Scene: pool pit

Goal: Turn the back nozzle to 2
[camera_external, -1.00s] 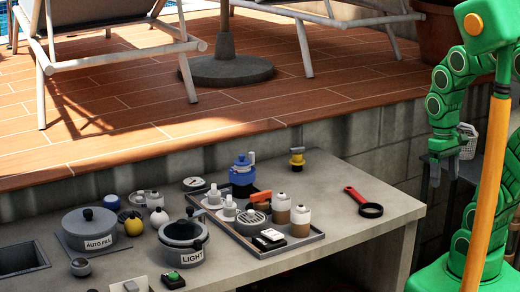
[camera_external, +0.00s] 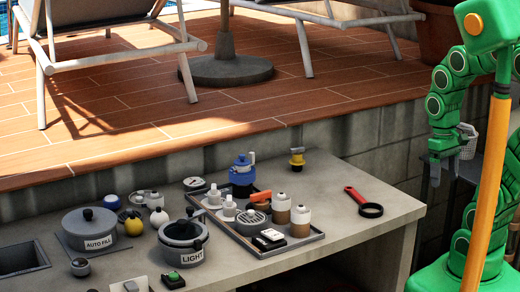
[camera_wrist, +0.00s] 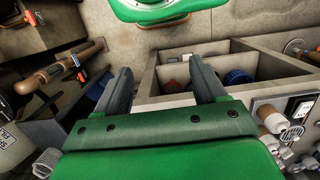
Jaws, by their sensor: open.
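Which fitting is the back nozzle I cannot tell, and no legible number 2 shows. Toward the back of the counter stand a blue-topped fitting (camera_external: 242,174) with a pale upright handle and a small yellow fitting (camera_external: 297,161) with a grey top. A flat grey disc with a pale mark (camera_external: 194,183) lies left of the blue one. My gripper (camera_external: 435,172) hangs beyond the counter's right end, well apart from these fittings. In the wrist view, my gripper (camera_wrist: 161,72) is open, with nothing between its two dark fingers.
The counter (camera_external: 352,246) holds a dark tray (camera_external: 318,238) of bottles, a red-handled ring (camera_external: 370,210), a LIGHT pot (camera_external: 192,258) and an AUTO FILL pot (camera_external: 88,228). A raised wooden deck (camera_external: 300,100) runs behind. The wrist view shows a divided box (camera_wrist: 190,99) below my fingers.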

